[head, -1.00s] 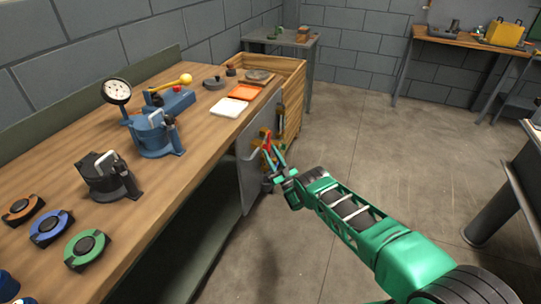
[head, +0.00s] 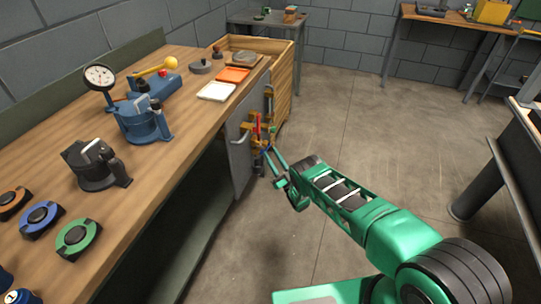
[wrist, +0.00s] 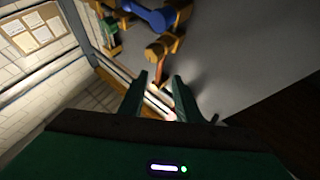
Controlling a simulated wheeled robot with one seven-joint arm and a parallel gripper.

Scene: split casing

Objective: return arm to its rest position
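My green arm reaches from the lower right of the head view toward the end of the workbench. My gripper (head: 272,163) is beside the grey side panel of the bench, near the tools hung there. In the wrist view my gripper (wrist: 161,88) has its two dark green fingers apart, with nothing seen held between them. I cannot tell the exact gap between gripper and tools.
The workbench (head: 150,185) on the left carries a blue casing (head: 140,120), a dark casing (head: 95,165), a dial gauge (head: 99,78) and several discs. A wooden crate (head: 284,85) stands at its far end. Another table edge (head: 520,180) is at right. Floor between is clear.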

